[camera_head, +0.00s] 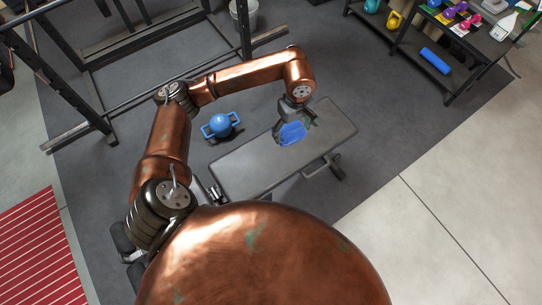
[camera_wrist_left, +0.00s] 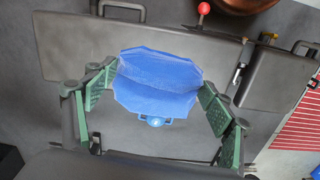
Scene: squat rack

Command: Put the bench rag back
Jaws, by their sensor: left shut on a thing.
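The blue rag (camera_head: 293,133) is over the grey padded bench (camera_head: 235,168), near its far right end. My left gripper (camera_head: 295,127) reaches down from above and is shut on the rag. In the left wrist view, the rag (camera_wrist_left: 157,82) shows as a creased blue cloth between the green finger pads (camera_wrist_left: 157,96), which stand at its left and right edges. I cannot tell whether the rag's underside touches the bench pad. My right gripper is not in view.
A blue ball with handles (camera_head: 220,126) lies on the floor beside the bench. The black squat rack (camera_head: 84,70) stands at left, with a bucket (camera_head: 244,14) behind. A dark shelf (camera_head: 460,68) at upper right carries a blue roll (camera_head: 435,61) and small weights. Floor right of the bench is clear.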

